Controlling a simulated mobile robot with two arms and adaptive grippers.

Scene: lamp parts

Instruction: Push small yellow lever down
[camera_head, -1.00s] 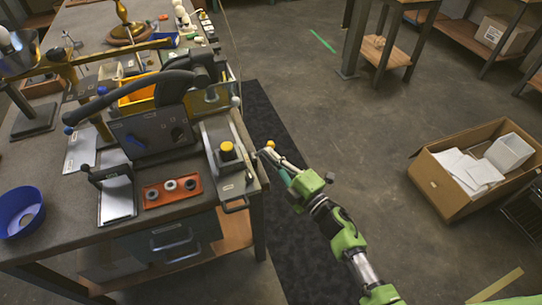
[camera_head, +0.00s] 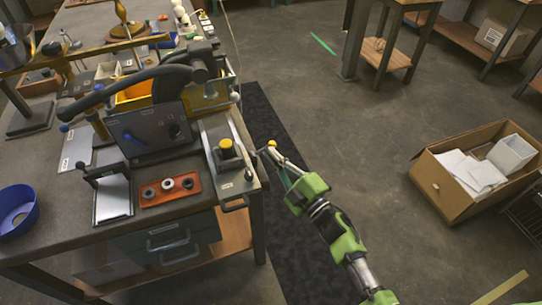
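A small yellow ball knob (camera_head: 272,144), which looks like the end of a lever, stands out past the right edge of the workbench. My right gripper (camera_head: 271,155) reaches in from the lower right and its tip is at the knob, just below it in the picture. I cannot tell whether they touch, or whether the small fingers are open or shut. A larger yellow button (camera_head: 226,147) sits on a box on the grey metal plate (camera_head: 239,181) at the bench's right side. My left gripper is not in view.
A black device with a curved handle (camera_head: 125,88) stands on the bench, left of the plate. An orange tray (camera_head: 153,200) with dark rings and a blue bowl (camera_head: 17,219) lie nearer. A white-knobbed lever (camera_head: 235,97) rises behind the plate. Floor right of the bench is open up to a cardboard box (camera_head: 446,193).

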